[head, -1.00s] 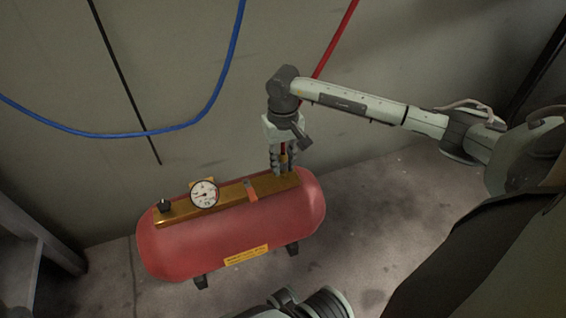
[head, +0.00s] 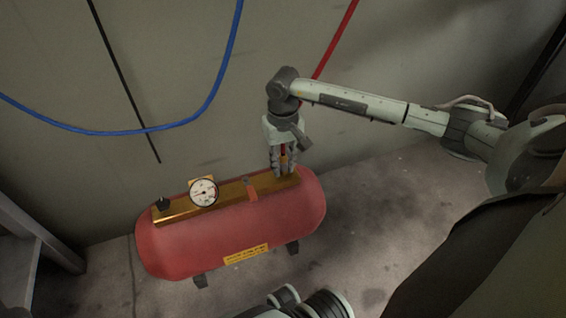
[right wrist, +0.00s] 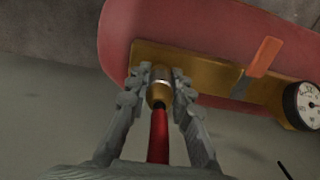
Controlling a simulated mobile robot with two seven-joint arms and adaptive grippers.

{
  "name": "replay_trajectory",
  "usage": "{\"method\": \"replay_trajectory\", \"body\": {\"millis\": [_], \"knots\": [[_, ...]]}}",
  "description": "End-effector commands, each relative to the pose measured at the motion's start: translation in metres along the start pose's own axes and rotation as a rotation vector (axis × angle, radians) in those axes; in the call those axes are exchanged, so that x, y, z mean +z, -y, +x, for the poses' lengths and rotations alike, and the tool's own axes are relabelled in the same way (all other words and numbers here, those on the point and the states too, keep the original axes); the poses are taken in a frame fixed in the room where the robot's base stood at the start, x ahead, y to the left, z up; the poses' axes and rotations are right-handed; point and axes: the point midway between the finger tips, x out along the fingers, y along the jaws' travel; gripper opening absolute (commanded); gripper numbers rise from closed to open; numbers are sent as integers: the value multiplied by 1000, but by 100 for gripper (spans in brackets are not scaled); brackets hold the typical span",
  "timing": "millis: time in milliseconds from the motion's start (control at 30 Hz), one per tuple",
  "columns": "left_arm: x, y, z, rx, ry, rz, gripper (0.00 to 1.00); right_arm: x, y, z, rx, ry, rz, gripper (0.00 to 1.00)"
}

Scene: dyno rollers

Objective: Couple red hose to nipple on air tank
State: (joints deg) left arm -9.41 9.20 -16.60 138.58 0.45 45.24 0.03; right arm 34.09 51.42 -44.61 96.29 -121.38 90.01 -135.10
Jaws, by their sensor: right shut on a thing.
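The red air tank (head: 230,231) stands on the floor by the wall, with a brass manifold (head: 226,199) along its top. My right gripper (head: 283,169) is upright over the manifold's right end, shut on the red hose (head: 335,45). In the right wrist view, the hose (right wrist: 158,135) runs between the fingers (right wrist: 159,84) to a brass coupler (right wrist: 158,93). The coupler's far end meets a silvery part at the manifold (right wrist: 190,70). The nipple is not clearly distinguishable there, and I cannot tell whether the coupler is locked on it. One grey arm part of mine (head: 300,303) shows at the bottom; no left gripper fingers show.
A pressure gauge (head: 203,191), a black knob (head: 162,203) and an orange-red lever (head: 252,191) sit on the manifold. A blue hose (head: 222,75) and a black cable (head: 122,75) hang by the wall. A grey frame (head: 35,250) stands at left. The floor right of the tank is clear.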

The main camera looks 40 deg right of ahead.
Motion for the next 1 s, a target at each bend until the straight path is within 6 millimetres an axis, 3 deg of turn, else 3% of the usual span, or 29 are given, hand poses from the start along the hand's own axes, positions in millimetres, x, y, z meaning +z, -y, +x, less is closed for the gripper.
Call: {"method": "replay_trajectory", "body": {"millis": [33,67,233,600,1000], "knots": [[1,1,-3,-15,-2,-2,40,0,0,4,0,0,1,0],[1,1,-3,-15,-2,-2,40,0,0,3,0,-1,1,24],[1,1,-3,-15,-1,-3,40,0,0,3,0,0,0,45],[1,1,-3,-16,-1,-3,40,-1,0,-1,0,-1,0,45],[1,1,-3,-16,0,-3,40,-1,0,-58,-2,-4,0,45]]}}
